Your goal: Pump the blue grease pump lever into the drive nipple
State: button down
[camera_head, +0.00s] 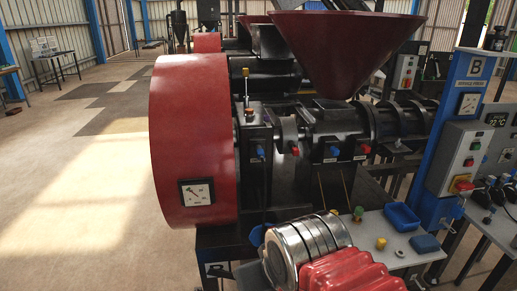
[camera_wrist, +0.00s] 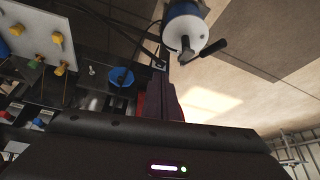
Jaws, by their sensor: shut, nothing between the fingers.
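In the wrist view, a blue and white cylinder (camera_wrist: 187,30) with a black handle (camera_wrist: 208,50) stands at the top; I cannot tell for sure that it is the grease pump. My gripper (camera_wrist: 163,92) is shut and empty below it in the picture, apart from the handle. A round blue part (camera_wrist: 121,78) lies left of the fingers. In the head view, a blue fitting (camera_head: 260,151) sits on the black drive housing and another blue fitting (camera_head: 334,151) on the block to its right. Which one is the drive nipple is unclear. My arm hides the gripper there.
A grey shelf (camera_head: 375,235) holds a blue tray (camera_head: 401,217) and a yellow knob (camera_head: 381,243). A control panel (camera_head: 475,155) stands right. The floor at left is open.

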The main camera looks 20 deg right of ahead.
notch_tip(320, 180, up, 6)
jog(key=shift+a, duration=0.15)
dwell(0.6)
notch_tip(320, 180, down, 6)
dwell(0.5)
jog(key=shift+s, duration=0.1)
dwell(1.0)
